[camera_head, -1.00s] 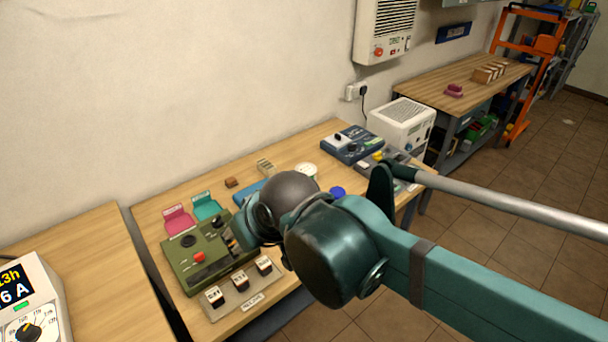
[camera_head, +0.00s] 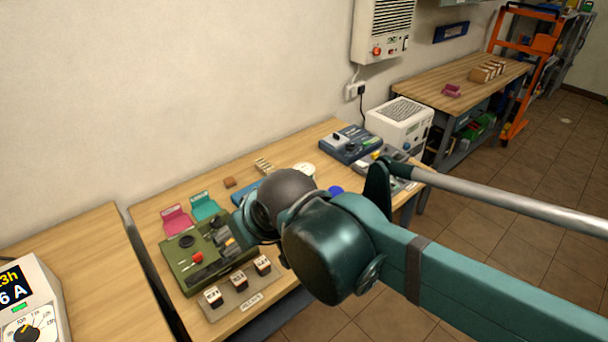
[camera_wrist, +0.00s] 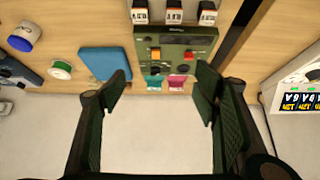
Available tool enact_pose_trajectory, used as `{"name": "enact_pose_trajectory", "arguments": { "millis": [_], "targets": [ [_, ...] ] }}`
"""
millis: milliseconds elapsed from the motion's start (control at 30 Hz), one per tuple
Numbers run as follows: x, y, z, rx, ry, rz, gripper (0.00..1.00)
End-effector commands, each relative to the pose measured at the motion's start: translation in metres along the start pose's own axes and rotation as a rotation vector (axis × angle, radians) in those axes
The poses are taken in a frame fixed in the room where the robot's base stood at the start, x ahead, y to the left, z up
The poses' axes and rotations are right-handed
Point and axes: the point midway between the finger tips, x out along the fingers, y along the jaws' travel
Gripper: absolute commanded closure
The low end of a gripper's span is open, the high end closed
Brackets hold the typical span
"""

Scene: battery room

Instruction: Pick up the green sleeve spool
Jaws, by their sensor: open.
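The spool with green on it (camera_wrist: 61,69) lies at the left in the wrist view, a white round flange with a green rim or band, on the wooden bench. In the head view a white round top (camera_head: 303,170), probably the same spool, shows just behind my arm; its green is not visible there. My gripper (camera_wrist: 162,92) is open and empty. In the wrist view the spool is outside and to the left of its fingers. The gripper's fingers are hidden behind my wrist in the head view.
A blue-and-white spool (camera_wrist: 24,36) stands near the green one. A blue flat block (camera_wrist: 105,63) lies between the green spool and my left finger. A green control box (camera_head: 208,256) with pink and teal tags is close by. The wall borders the bench.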

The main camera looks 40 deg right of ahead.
Motion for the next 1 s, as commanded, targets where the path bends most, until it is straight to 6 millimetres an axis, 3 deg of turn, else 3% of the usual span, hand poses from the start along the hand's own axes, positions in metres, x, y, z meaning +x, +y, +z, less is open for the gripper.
{"name": "enact_pose_trajectory", "arguments": {
  "millis": [367, 1000],
  "targets": [
    [0.002, 0.018, -0.036, 0.092, -0.045, 0.025, 0.4],
    [0.029, 0.078, -0.117, 0.34, -0.161, 0.095, 0.4]
  ]
}}
